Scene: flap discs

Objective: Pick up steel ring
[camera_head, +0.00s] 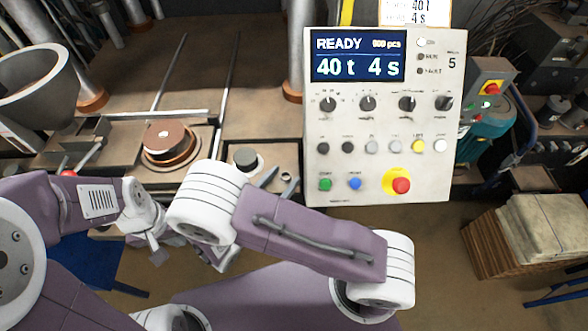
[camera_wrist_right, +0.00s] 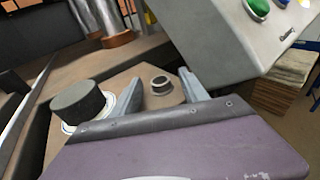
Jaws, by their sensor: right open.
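The steel ring (camera_head: 286,177) is a small dark grey ring on the brown bench edge, below and left of the control panel. In the right wrist view the right gripper (camera_wrist_right: 160,92) holds nothing; whether a finger touches the ring I cannot tell. My left gripper (camera_head: 157,250) hangs low at the left, partly hidden, its opening unclear.
A dark cylinder (camera_head: 245,158) on a pale disc stands just left of the ring. A control panel (camera_head: 384,115) reading READY rises close on the right. A brown disc stack (camera_head: 170,140) sits further left. A crate of stacked sheets (camera_head: 530,235) stands at far right.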

